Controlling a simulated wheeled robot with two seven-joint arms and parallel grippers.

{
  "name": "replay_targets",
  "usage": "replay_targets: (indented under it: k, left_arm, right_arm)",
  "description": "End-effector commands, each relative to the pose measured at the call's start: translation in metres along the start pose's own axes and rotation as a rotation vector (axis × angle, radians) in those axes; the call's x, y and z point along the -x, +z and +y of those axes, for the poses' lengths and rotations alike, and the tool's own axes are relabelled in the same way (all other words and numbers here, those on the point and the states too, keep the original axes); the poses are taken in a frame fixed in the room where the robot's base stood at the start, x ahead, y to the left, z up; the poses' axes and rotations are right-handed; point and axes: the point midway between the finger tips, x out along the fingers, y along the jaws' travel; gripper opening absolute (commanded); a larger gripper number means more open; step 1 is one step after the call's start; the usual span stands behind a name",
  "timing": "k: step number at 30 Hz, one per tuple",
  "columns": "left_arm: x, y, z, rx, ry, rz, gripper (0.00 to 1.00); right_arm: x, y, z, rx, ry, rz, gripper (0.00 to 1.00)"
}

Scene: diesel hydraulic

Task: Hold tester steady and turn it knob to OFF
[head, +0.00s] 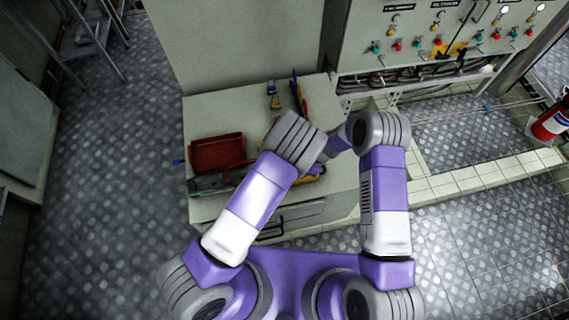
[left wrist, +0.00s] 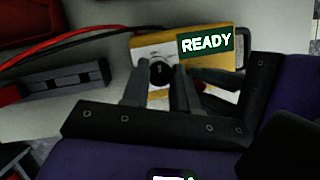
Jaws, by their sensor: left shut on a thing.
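The tester (left wrist: 148,50) is a yellow box with a white face, and its green display reads READY. Its round dark knob (left wrist: 160,71) sits on the face, left of the display; its pointer setting is too small to read. My left gripper (left wrist: 160,94) has its two grey fingers on either side of the knob, shut on it. Dark parts at the tester's right side (left wrist: 255,78) appear to be my right gripper; its grip is unclear. In the head view both grippers are mostly hidden behind my arms, above the cabinet top.
Red and black leads (left wrist: 70,42) run to the tester. A control panel (head: 400,35) stands behind at the right. A fire extinguisher (head: 551,122) is at far right.

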Motion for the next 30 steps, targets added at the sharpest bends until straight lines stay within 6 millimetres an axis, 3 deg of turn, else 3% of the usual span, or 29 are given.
replay_targets:
  k: [22, 23, 27, 30]
  left_arm:
    - [-0.0001, -0.0001, -0.0002, 0.083, 0.035, 0.0, 0.0]
    - [-0.0001, -0.0001, -0.0002, 0.082, 0.035, 0.0, 0.31]
    - [-0.0001, -0.0001, -0.0002, 0.082, 0.035, 0.0, 0.53]
    - [-0.0001, -0.0001, -0.0003, 0.082, 0.035, 0.0, 0.54]
  right_arm:
    - [0.0, 0.0001, 0.0002, 0.0, 0.001, 0.0, 0.0]
    - [0.0, 0.0001, 0.0002, 0.0, 0.0, 0.0, 0.0]
    - [0.0, 0.0001, 0.0002, 0.0, 0.001, 0.0, 0.0]
    - [0.0, 0.0002, 0.0002, 0.0, 0.001, 0.0, 0.0]
